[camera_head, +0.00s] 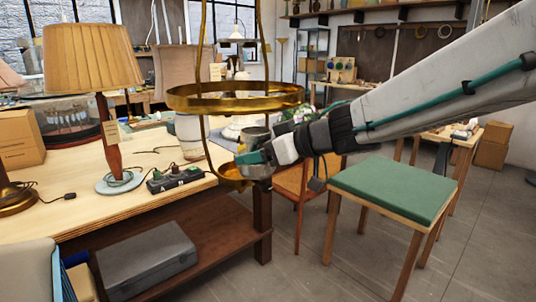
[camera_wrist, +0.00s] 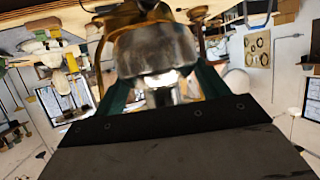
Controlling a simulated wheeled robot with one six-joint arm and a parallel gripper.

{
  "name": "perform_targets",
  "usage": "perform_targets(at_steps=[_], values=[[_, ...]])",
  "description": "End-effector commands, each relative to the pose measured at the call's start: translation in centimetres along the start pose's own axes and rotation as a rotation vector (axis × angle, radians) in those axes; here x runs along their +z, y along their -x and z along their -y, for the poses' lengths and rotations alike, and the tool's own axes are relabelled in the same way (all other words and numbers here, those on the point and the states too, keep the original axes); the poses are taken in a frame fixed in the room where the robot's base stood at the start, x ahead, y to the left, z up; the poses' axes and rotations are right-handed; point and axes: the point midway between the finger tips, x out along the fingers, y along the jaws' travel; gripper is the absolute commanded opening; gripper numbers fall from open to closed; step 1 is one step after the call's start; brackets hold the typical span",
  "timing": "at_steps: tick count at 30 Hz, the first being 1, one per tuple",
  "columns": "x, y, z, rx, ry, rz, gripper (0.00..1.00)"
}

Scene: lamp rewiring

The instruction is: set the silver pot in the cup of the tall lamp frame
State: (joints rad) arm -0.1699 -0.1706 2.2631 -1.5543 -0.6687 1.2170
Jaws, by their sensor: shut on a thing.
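The tall lamp frame is brass, with a wide ring (camera_head: 235,99) and thin curved rods. Its small cup (camera_head: 231,176) sits low in the frame, near the table's right edge. My gripper (camera_head: 252,157) has green fingers and is shut on the silver pot (camera_head: 256,134), just right of the frame's rods and close to the cup. In the wrist view the silver pot (camera_wrist: 155,50) fills the space between the fingers, with a narrower bright part below. Brass parts show behind it. The fingers hide part of the pot, and I cannot tell whether it touches the cup.
The wooden table (camera_head: 75,213) holds a shaded lamp (camera_head: 95,55), a power strip (camera_head: 174,178) and a white pot-like object (camera_head: 190,135). A green-topped stool (camera_head: 393,187) stands right, below my arm. A grey case (camera_head: 147,259) lies on the lower shelf.

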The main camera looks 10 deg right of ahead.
Motion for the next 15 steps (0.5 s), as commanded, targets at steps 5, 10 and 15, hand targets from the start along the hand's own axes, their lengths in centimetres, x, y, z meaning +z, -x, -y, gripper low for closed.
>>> perform_targets(at_steps=[5, 10, 15], values=[[-0.5, -1.3, -0.5, 0.000, 0.000, 0.000, 0.42], [-1.0, -2.5, -0.8, -0.001, 0.000, 0.000, 0.42], [-1.4, -3.8, -1.3, -0.001, -0.001, 0.000, 0.42]])
